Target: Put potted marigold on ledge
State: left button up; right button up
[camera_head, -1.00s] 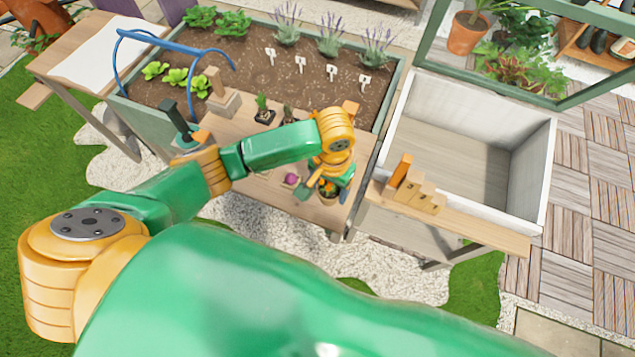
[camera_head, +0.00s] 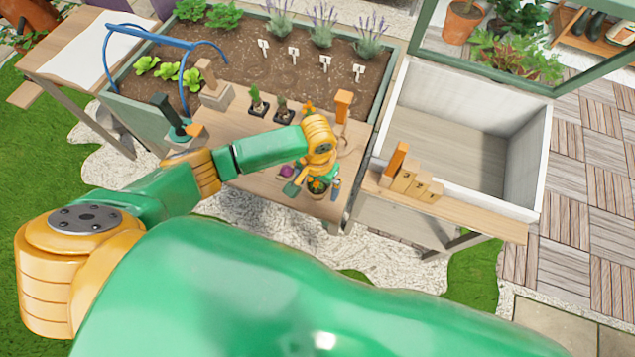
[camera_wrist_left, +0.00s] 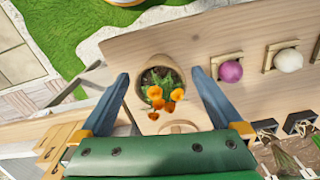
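The potted marigold (camera_head: 317,190), orange flowers in a tan pot, stands near the front right corner of the wooden potting table (camera_head: 245,180). It also shows in the left wrist view (camera_wrist_left: 153,70), between my fingers. My left gripper (camera_head: 315,187) is open, one blue finger on each side of the pot; in the wrist view (camera_wrist_left: 160,76) gaps show between fingers and pot. A wooden ledge (camera_head: 480,218) runs along the front of the white box on the right. My right gripper is not in view.
Orange and tan stepped wooden blocks (camera_head: 412,185) stand on the ledge's left part; its right part is bare. Purple (camera_wrist_left: 231,71) and white (camera_wrist_left: 289,60) balls sit beside the pot on the table. Small black-potted plants (camera_head: 258,103) stand farther back. The white box (camera_head: 460,125) looks empty.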

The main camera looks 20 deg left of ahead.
pick_arm(q)
notch_tip(320, 180, up, 12)
jog(key=shift+r+p, duration=0.15)
jog(key=shift+p, duration=0.6)
jog(key=s+d+f+m+t+h, duration=0.1)
jog(key=s+d+f+t+h, duration=0.15)
jog(key=s+d+f, duration=0.2)
jog(key=s+a+f+n+t+y, duration=0.1)
jog(key=s+a+f+y, duration=0.1)
jog(key=s+a, duration=0.7)
notch_tip(320, 180, down, 17)
jog(key=a+g, duration=0.1)
jog(key=a, duration=0.1)
jog(key=s+a+f+g, duration=0.1)
jog(key=s+a+f, duration=0.1)
jog(key=s+f, duration=0.8)
jog(key=shift+s, duration=1.2)
